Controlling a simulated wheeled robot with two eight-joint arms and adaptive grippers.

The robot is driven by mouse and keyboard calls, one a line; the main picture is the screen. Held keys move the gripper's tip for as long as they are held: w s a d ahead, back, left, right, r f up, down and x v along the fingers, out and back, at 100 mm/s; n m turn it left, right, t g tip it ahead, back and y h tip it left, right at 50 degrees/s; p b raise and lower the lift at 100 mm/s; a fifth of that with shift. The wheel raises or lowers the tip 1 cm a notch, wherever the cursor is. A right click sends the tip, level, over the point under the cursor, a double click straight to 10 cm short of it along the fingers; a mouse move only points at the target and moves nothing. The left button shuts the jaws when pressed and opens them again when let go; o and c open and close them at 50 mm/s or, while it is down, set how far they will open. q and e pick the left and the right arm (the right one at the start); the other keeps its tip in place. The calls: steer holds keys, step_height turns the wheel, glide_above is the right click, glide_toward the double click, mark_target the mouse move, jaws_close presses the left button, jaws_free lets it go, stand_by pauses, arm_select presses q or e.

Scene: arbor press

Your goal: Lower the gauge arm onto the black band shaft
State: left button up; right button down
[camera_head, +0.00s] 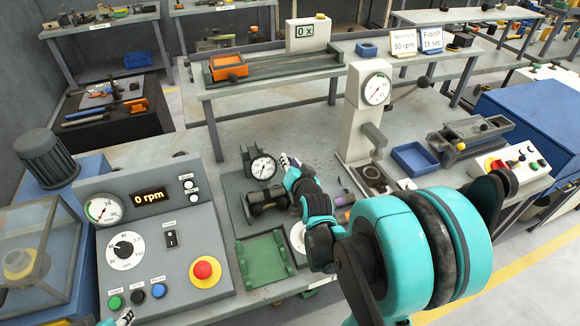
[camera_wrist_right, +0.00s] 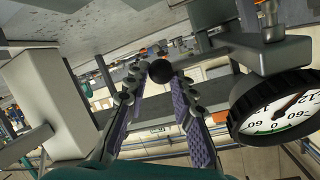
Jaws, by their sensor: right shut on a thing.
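The dial gauge (camera_head: 263,167) stands upright on a small stand at the centre of the head view. It also shows large at the right of the right wrist view (camera_wrist_right: 278,112). Its arm ends in a black ball knob (camera_wrist_right: 160,71). My right gripper (camera_wrist_right: 165,82) is shut on this knob, with its purple-padded fingers on either side; in the head view the right gripper (camera_head: 288,162) is just right of the dial. A dark shaft (camera_head: 265,198) lies below the gauge; its band is not clear. Only a tip of my left gripper (camera_head: 124,318) shows at the bottom edge.
A control panel (camera_head: 150,240) with a red stop button is to the left. A green fixture (camera_head: 264,262) sits in front of the gauge stand. The press (camera_head: 357,115) stands behind on the right, near a blue tray (camera_head: 414,158).

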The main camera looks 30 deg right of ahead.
steer(key=shift+a+f, duration=0.1)
steer(key=shift+f, duration=0.15)
stand_by(0.3)
steer(key=c, duration=1.3)
jaws_free()
steer(key=shift+a+r, duration=0.1)
steer(key=shift+a, duration=0.05)
steer(key=shift+o, duration=0.2)
steer(key=v, duration=1.1)
steer(key=shift+s+a, duration=0.2)
steer(key=shift+s, duration=0.25)
